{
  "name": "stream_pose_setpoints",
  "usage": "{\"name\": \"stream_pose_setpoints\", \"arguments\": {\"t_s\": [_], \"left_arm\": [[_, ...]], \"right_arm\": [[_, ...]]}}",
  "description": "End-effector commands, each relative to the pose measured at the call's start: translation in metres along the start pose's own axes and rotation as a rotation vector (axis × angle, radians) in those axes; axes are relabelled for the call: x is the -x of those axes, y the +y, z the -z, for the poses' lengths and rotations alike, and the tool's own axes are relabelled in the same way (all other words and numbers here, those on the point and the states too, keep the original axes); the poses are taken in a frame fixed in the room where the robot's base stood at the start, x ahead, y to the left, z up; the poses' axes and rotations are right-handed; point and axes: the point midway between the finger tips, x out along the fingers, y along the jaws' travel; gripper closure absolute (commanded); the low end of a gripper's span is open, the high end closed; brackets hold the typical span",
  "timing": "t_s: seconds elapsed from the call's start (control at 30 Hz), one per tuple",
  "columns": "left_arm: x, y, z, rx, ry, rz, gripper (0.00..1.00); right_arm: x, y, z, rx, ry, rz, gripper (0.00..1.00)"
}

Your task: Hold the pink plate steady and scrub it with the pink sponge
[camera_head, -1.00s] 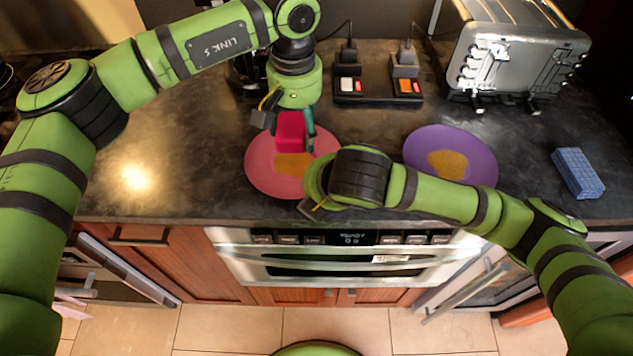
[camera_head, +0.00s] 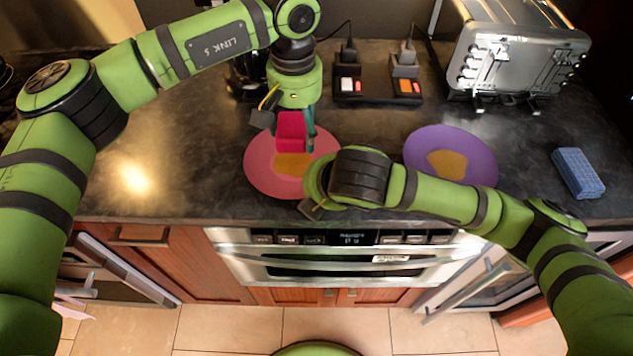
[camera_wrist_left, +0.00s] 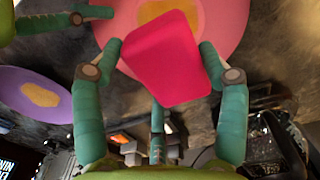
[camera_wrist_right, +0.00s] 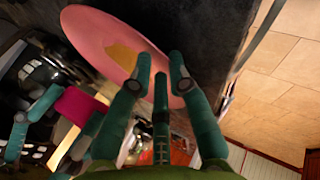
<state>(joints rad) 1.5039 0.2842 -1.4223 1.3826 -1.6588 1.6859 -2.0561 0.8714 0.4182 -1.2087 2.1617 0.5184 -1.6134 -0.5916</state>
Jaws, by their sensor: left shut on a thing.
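The pink plate (camera_head: 262,180) lies on the dark counter with a yellow-brown stain (camera_head: 293,165) near its middle. My left gripper (camera_head: 291,125) is shut on the pink sponge (camera_head: 291,133), a block held over the far part of the stain. In the left wrist view the sponge (camera_wrist_left: 168,62) sits between the two fingers, in front of the plate (camera_wrist_left: 222,25). I cannot tell whether it touches the plate. My right gripper (camera_wrist_right: 160,68) is at the plate's near right rim, its fingertips a small gap apart with pink between them. The head view hides its fingertips behind my arm.
A purple plate (camera_head: 478,170) with a similar stain lies to the right. A blue sponge (camera_head: 578,173) is farther right. A toaster (camera_head: 515,60) and a power strip (camera_head: 378,94) stand at the back. The counter left of the pink plate is clear.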

Motion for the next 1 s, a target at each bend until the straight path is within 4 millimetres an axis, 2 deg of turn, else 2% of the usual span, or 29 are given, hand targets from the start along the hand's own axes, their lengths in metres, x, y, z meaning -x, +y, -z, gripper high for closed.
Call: {"name": "stream_pose_setpoints", "arguments": {"t_s": [0.43, 1.0], "left_arm": [[-0.002, -0.003, 0.0, 0.0, -0.001, 0.0, 0.52], [-0.036, -0.003, 0.0, 0.0, -0.001, 0.001, 0.52]], "right_arm": [[-0.001, -0.003, 0.0, 0.002, -0.002, 0.009, 1.0], [-0.002, -0.004, -0.001, 0.002, -0.003, 0.011, 1.0]]}}
